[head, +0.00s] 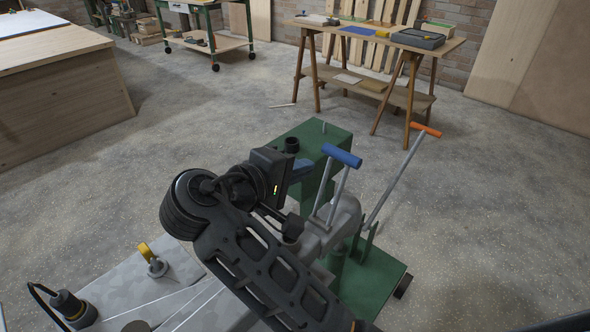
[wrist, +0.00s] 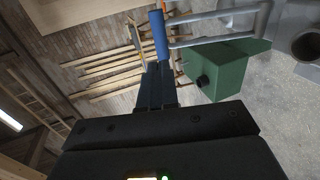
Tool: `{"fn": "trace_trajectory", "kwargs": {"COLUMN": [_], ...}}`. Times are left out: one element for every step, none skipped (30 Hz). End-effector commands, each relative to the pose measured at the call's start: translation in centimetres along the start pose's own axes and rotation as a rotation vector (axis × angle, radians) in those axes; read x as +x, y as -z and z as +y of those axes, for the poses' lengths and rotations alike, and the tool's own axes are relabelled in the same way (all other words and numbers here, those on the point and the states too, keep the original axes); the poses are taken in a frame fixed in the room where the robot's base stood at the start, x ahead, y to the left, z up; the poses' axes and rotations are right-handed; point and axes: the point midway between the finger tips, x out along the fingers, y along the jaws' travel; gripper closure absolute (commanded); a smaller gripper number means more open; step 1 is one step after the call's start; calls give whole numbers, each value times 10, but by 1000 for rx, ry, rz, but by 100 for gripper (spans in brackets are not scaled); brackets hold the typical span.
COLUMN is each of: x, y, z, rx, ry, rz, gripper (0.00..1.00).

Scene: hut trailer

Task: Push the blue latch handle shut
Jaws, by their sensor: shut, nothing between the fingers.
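The blue latch handle (head: 342,156) is a blue grip across the top of two grey rods, standing up from the grey metal latch body. In the wrist view the blue grip (wrist: 160,35) lies just beyond my fingertips. My gripper (head: 303,167) is shut and empty, to the left of the blue handle in the head view. In the wrist view the closed fingers (wrist: 157,72) point at the lower end of the grip. I cannot tell whether they touch it. My arm hides part of the latch's base.
A green block (head: 322,145) stands behind the latch, and it shows in the wrist view (wrist: 225,68). An orange-tipped lever (head: 425,130) rises on the right. A wooden workbench (head: 455,43) stands behind.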

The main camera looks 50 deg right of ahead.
Motion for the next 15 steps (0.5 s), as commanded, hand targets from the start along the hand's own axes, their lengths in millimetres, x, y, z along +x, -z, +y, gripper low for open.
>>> {"fn": "trace_trajectory", "kwargs": {"x": [12, 18, 26, 32, 38, 45, 51, 57, 64, 68, 73, 78, 82, 85, 89], "y": [-1, -1, -1, -1, -1, -1, -1, -1, -1, -1, -1, -1, -1, -1, 0], "z": [-1, -1, -1, -1, -1, -1, -1, -1, -1, -1, -1, 0, -1, -1, 0], "rx": [0, -1, -1, -1, -1, -1, -1, -1, -1, -1, -1, -1, -1, 0, 0], "ry": [0, 0, -1, 0, 0, 0, -1, 0, 0, 0, 0, -1, 0, 1, 0], "rz": [-4, -4, -4, -5, -4, -4, -3, -4, -3, -3, -3, -2, -2, -2, -1], "gripper": [100, 100, 100, 100, 100, 100, 100, 100, 100, 100, 100, 100, 100, 100, 100]}}
